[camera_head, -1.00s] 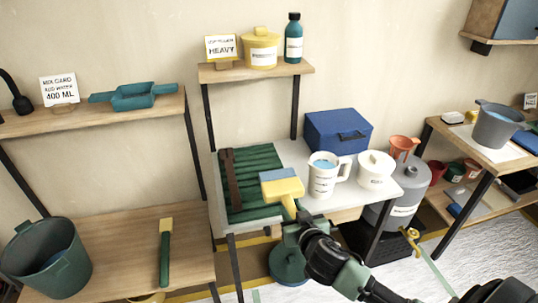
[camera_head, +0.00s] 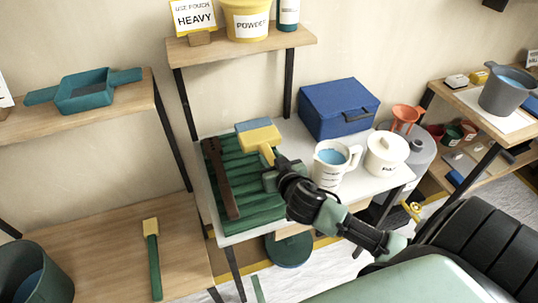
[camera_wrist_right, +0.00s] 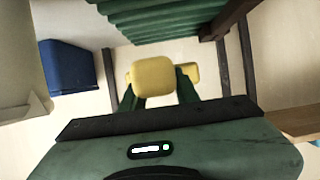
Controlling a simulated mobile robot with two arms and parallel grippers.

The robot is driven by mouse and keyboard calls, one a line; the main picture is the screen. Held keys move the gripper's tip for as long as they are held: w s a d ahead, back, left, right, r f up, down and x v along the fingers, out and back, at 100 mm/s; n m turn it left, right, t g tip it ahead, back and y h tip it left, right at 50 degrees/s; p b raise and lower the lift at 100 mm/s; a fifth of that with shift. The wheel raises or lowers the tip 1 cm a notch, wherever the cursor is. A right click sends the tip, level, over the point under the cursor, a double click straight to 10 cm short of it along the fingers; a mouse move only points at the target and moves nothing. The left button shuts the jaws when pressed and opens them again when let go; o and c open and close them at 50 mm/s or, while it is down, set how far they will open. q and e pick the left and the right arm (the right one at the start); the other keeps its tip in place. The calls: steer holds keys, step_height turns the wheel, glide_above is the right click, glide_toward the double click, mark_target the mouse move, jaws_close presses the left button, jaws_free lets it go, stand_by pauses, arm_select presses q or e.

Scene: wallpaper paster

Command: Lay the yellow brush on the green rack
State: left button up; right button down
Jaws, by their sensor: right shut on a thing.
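The yellow brush (camera_head: 262,139) has a yellow body and a blue-grey bristle edge. My right gripper (camera_head: 272,171) is shut on it. In the head view the brush overlaps the back right part of the green rack (camera_head: 258,202); I cannot tell whether it touches. The rack is a ridged green board with a brown bar along its left side, on a white table. In the right wrist view, the yellow part (camera_wrist_right: 163,77) sits between the fingers (camera_wrist_right: 160,92), and the green ridges (camera_wrist_right: 160,20) show beyond it. My left gripper is not in view.
A white jug (camera_head: 333,166) of blue liquid, a lidded white pot (camera_head: 386,153) and a blue box (camera_head: 339,108) stand right of the rack. A wooden shelf (camera_head: 240,47) rises behind it. A green-handled brush (camera_head: 153,256) lies on the lower left bench.

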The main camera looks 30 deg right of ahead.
steer(key=shift+r, duration=0.1)
steer(key=shift+f, duration=0.35)
step_height(320, 180, down, 3)
steer(key=shift+r+b, duration=0.1)
steer(key=shift+b, duration=1.1)
step_height(320, 180, down, 3)
steer(key=shift+r+b, duration=0.1)
steer(key=shift+b, duration=0.9)
steer(key=shift+f+b, duration=0.5)
steer(key=shift+f, duration=0.15)
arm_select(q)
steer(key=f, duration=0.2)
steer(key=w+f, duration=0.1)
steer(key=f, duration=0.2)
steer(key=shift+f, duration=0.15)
arm_select(e)
steer(key=shift+f, duration=0.1)
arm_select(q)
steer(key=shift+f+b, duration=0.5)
arm_select(e)
steer(key=shift+f, duration=0.65)
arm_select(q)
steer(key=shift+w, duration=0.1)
arm_select(e)
steer(key=c, duration=1)
jaws_free()
